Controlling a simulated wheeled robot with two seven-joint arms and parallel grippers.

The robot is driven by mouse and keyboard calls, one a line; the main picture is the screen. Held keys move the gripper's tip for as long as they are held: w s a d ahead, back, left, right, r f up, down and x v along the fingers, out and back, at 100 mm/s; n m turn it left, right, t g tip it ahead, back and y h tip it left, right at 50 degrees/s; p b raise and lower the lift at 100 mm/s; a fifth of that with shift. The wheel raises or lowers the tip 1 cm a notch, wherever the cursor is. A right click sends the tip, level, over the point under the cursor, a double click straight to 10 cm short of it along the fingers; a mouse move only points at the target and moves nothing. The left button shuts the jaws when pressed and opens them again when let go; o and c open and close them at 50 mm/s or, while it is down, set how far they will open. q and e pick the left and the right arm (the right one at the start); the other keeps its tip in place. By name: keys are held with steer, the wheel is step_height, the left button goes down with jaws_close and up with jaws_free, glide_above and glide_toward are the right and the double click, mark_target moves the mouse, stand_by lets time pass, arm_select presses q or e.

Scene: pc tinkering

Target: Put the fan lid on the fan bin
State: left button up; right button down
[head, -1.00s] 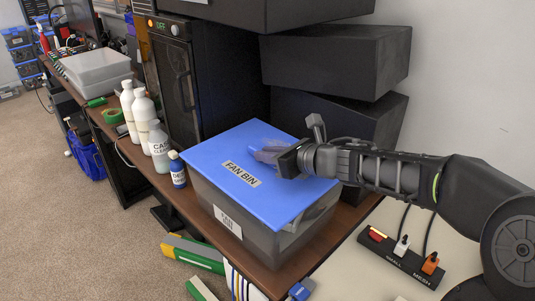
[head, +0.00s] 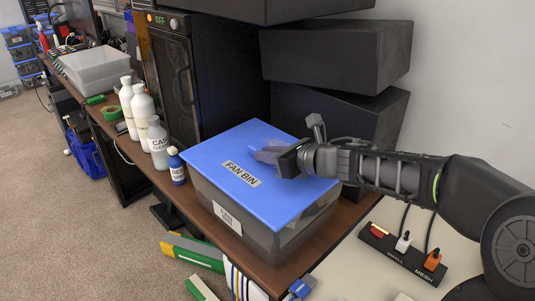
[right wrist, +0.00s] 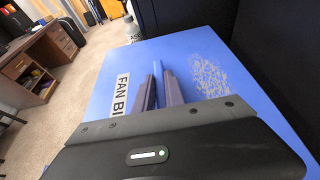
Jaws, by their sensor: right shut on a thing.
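The blue fan lid (head: 225,150), labelled FAN BIN, lies over the top of the grey see-through fan bin (head: 272,240) on the desk. The lid looks roughly level and lined up with the bin. Whether it is fully seated all round cannot be told. My right gripper (head: 266,152) is over the lid's middle, shut on a raised part of the lid. My left gripper is not in view.
White bottles (head: 143,108) and a small blue bottle (head: 177,168) stand left of the bin. Black boxes (head: 335,55) are stacked behind it.

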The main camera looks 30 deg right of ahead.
steer(key=c, duration=1.7)
jaws_free()
steer(key=shift+c, duration=0.2)
steer(key=shift+o, duration=0.3)
steer(key=o, duration=0.5)
steer(key=shift+p+v, duration=0.45)
steer(key=shift+v, duration=0.45)
steer(key=shift+p+v, duration=1.15)
steer(key=shift+v, duration=1.7)
steer(key=shift+s+r, duration=0.15)
steer(key=shift+s, duration=0.05)
